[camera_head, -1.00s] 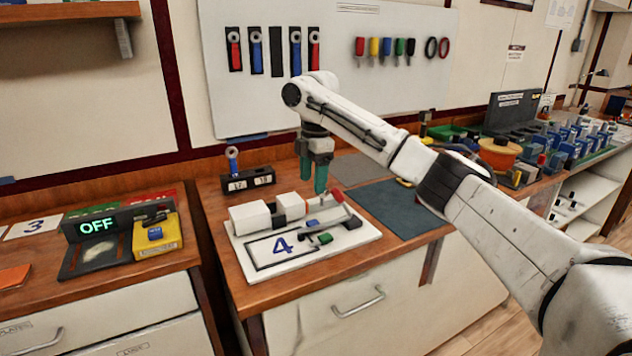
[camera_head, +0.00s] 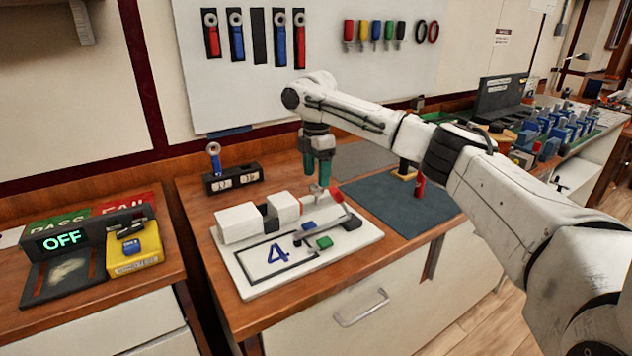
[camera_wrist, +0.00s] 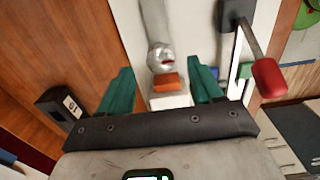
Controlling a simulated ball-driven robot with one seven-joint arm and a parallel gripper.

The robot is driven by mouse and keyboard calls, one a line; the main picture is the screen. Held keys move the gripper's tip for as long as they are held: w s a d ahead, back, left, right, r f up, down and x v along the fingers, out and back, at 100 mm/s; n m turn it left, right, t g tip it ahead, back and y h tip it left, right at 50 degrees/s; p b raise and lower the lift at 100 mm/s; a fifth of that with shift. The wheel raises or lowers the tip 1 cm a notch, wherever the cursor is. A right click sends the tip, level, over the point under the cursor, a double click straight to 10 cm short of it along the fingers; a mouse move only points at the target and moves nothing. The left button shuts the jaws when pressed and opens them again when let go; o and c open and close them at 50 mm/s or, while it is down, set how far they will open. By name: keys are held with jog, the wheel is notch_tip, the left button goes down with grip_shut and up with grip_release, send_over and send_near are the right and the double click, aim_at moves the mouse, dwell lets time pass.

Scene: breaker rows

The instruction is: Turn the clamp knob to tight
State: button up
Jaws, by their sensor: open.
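A white board marked 4 (camera_head: 262,285) lies on the wooden bench and carries the clamp, with white blocks (camera_head: 237,222) and a dark piece between them. My gripper (camera_head: 318,182) points down above the board's back right part, its green fingers apart. In the wrist view my gripper (camera_wrist: 162,78) is open, with a silver rounded piece (camera_wrist: 160,57) and an orange block (camera_wrist: 165,83) seen between the fingers. I cannot tell whether the silver piece is the clamp knob, or whether the fingers touch it. A red-handled lever (camera_wrist: 268,78) is right of the fingers.
Blue and green small blocks (camera_head: 324,243) sit on the board. A dark mat (camera_head: 385,210) lies to its right, with a red tool (camera_head: 420,186) standing near. A black holder (camera_head: 232,180) stands behind left.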

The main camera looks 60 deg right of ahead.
aim_at(316, 185)
jog(key=shift+f, duration=1.55)
jog(key=c, duration=1.1)
